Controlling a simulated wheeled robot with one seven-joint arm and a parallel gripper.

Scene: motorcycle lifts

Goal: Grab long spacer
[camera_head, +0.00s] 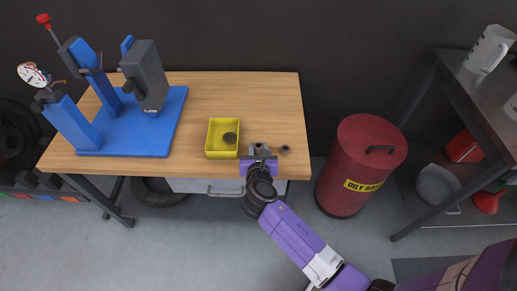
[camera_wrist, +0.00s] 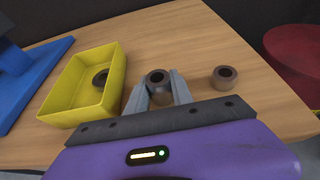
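A dark brown-grey hollow cylinder, apparently the long spacer (camera_wrist: 158,82), stands upright on the wooden table and shows between my fingers in the wrist view. My gripper (camera_wrist: 160,86) has one grey finger on each side of it, very close to its wall. I cannot tell whether the fingers touch it. A shorter, wider spacer (camera_wrist: 223,77) stands to the right, apart from my gripper; it also shows in the head view (camera_head: 285,150). In the head view my gripper (camera_head: 259,152) is at the table's front edge and partly hides the spacer there.
A yellow tray (camera_head: 209,139) with a dark ring (camera_head: 230,138) in it stands just left of my gripper. A blue-based fixture (camera_head: 135,135) takes up the table's left side. A red drum (camera_head: 347,178) stands right of the table. The table's back right is clear.

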